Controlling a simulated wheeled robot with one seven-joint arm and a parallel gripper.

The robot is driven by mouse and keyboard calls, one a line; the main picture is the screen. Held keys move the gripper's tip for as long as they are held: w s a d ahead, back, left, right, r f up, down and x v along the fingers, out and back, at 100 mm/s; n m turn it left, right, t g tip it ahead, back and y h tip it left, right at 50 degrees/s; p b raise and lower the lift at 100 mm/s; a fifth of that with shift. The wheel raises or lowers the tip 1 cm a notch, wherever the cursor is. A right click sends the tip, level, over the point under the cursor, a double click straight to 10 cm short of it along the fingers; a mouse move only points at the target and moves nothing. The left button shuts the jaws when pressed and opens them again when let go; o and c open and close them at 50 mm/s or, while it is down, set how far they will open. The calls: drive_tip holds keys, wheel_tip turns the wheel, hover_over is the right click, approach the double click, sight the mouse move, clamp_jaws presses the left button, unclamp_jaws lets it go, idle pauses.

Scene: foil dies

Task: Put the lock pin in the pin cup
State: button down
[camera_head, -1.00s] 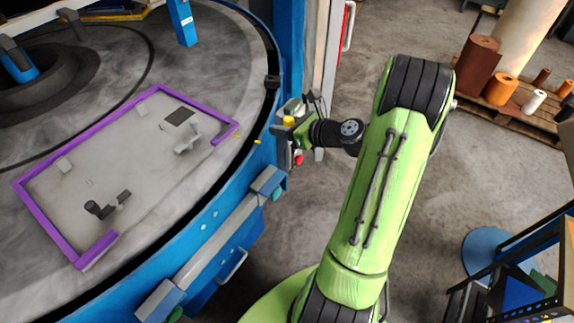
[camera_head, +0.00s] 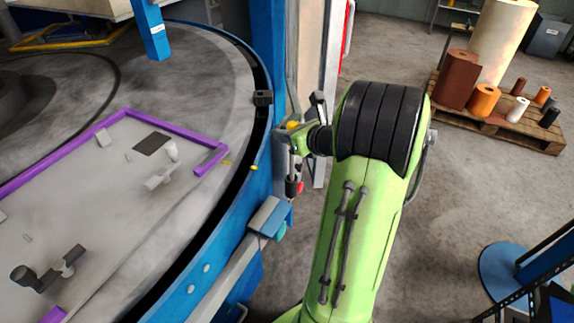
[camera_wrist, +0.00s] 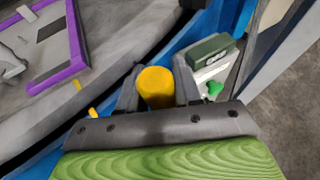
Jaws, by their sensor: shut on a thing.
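A yellow cylinder, which looks like the lock pin (camera_wrist: 156,84), stands between the two dark fingers of my gripper (camera_wrist: 157,94) in the wrist view. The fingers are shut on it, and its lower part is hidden. In the head view my gripper (camera_head: 297,142) is beside the blue rim of the round table, with the yellow top of the pin (camera_head: 293,125) just showing. I cannot make out the pin cup for sure in either view.
The round table's blue rim (camera_head: 218,245) curves left of my gripper. On the table lies a purple frame (camera_head: 60,160) with grey parts inside. A red-ended part (camera_head: 293,188) shows below my gripper. A dark green box (camera_wrist: 208,50) is just beyond the fingers. Rolls on a pallet (camera_head: 495,128) stand far right.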

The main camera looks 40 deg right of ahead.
wheel_tip(320, 180, down, 5)
drive_tip(key=shift+f+b, duration=0.1)
drive_tip(key=shift+b, duration=0.9)
drive_tip(key=shift+w, duration=0.1)
drive_tip(key=shift+f, duration=0.1)
drive_tip(key=c, duration=0.8)
unclamp_jaws()
